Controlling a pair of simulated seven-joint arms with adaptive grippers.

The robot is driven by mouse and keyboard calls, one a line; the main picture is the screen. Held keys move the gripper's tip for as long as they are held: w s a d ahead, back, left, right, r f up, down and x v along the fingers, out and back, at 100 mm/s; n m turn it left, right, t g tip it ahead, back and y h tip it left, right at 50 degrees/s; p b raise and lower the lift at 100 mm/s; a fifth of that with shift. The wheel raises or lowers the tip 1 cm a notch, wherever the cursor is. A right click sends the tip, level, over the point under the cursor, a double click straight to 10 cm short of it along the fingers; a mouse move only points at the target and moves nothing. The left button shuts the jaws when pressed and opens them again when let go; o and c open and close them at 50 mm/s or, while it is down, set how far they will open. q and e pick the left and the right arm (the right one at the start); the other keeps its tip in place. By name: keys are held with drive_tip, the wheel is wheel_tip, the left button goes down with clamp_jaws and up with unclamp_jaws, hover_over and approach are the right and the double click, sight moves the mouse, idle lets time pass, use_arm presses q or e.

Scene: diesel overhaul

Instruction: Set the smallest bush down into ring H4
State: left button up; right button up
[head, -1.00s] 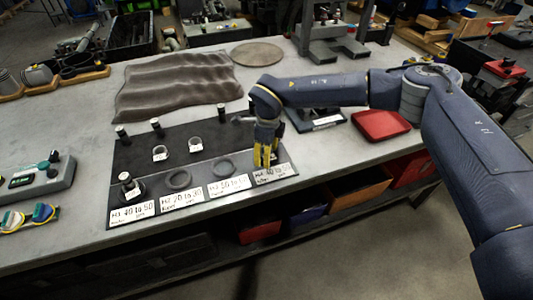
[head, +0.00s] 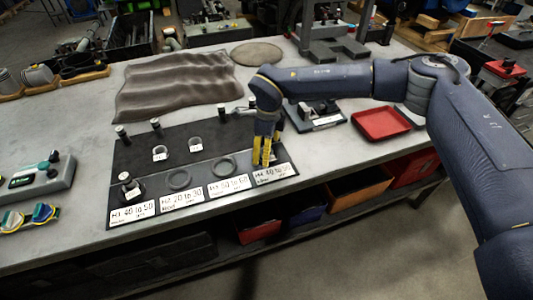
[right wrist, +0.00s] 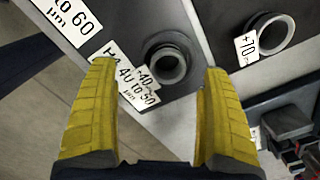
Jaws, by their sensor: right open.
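My right gripper (head: 266,162) is open above the front right corner of the dark mat, over the H4 label (head: 274,174). In the right wrist view its two yellow fingers (right wrist: 160,100) stand apart. Beyond their tips, a small grey bush (right wrist: 168,64) with a tag (right wrist: 142,82) sits inside the dark ring H4 (right wrist: 150,48), by a "40 to 50" label. It looks upright; whether it is fully seated I cannot tell. The fingers do not touch it. In the head view the gripper hides most of ring H4. My left gripper is not in view.
Rings H3 (head: 223,166) and H2 (head: 179,180) lie empty to the left; H1 (head: 131,191) has a part in it. Two tagged bushes (head: 195,144) (head: 160,153) stand behind. A red tray (head: 381,124) and a dark stand (head: 318,117) are to the right.

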wheel_tip(320, 180, up, 9)
drive_tip(key=shift+d, duration=0.15)
idle(0.4)
drive_tip(key=shift+s, duration=0.1)
